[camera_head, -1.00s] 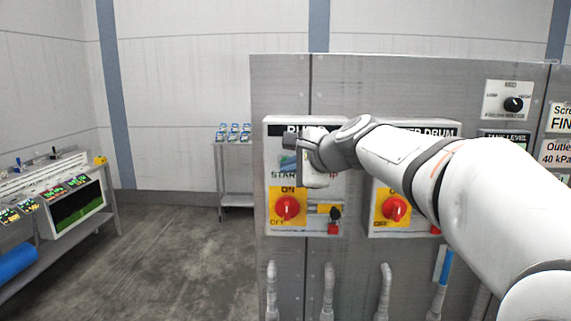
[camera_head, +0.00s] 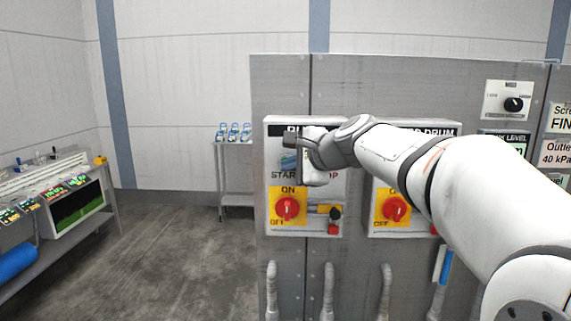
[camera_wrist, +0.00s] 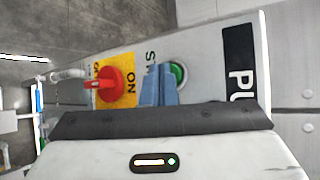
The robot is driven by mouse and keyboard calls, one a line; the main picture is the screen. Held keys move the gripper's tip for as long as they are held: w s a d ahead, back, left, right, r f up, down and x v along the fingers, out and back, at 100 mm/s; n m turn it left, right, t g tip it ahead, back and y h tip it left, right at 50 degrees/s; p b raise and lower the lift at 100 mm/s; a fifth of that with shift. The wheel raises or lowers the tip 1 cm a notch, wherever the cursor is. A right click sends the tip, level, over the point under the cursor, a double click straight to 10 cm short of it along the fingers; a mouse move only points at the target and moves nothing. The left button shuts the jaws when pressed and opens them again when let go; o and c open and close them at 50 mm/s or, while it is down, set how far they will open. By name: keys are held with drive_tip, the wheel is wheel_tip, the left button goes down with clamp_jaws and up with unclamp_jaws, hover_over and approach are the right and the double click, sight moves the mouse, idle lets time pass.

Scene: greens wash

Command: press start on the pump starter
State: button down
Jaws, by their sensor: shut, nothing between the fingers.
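The pump starter (camera_head: 272,185) is a pale box on the grey cabinet, with a partly covered "PU…" label, START lettering and a red rotary switch (camera_head: 288,208) on a yellow ON/OFF plate. The green start button (camera_wrist: 179,74) shows in the wrist view beside the START lettering, partly behind the fingers. My gripper (camera_wrist: 158,82) is shut, its two blue fingers side by side and empty. Their tips appear beside the button's lower edge in that view; I cannot tell whether they touch it. In the head view my gripper (camera_head: 287,160) is in front of the starter's upper left and hides the button.
A second starter box (camera_head: 376,225) labelled "…DRUM" is close on the right, partly behind my arm. A small red part (camera_head: 333,229) is at the starter's lower right. Pipes (camera_head: 328,290) run below. Open floor lies to the left.

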drive_tip(key=shift+w, duration=0.2)
idle(0.6)
drive_tip(key=shift+s, duration=0.85)
drive_tip(key=s+b, duration=0.1)
drive_tip(key=s, duration=0.4)
drive_tip(key=shift+a, duration=0.1)
drive_tip(key=shift+f, duration=0.1)
drive_tip(key=s+d+f+n+g+h, duration=0.2)
drive_tip(key=s+d+f+n, duration=0.2)
drive_tip(key=s+f, duration=0.4)
drive_tip(key=s+d+f+n+g+h, duration=0.3)
drive_tip(key=s+d+f+n, duration=0.2)
drive_tip(key=s+f, duration=0.3)
drive_tip(key=s+d+f+n+g+h, duration=0.2)
drive_tip(key=s+d+f+n, duration=0.3)
drive_tip(key=s+f, duration=0.3)
wheel_tip(320, 180, down, 4)
drive_tip(key=shift+d+f+h, duration=0.1)
drive_tip(key=shift+d+h, duration=0.4)
drive_tip(key=shift+d, duration=0.15)
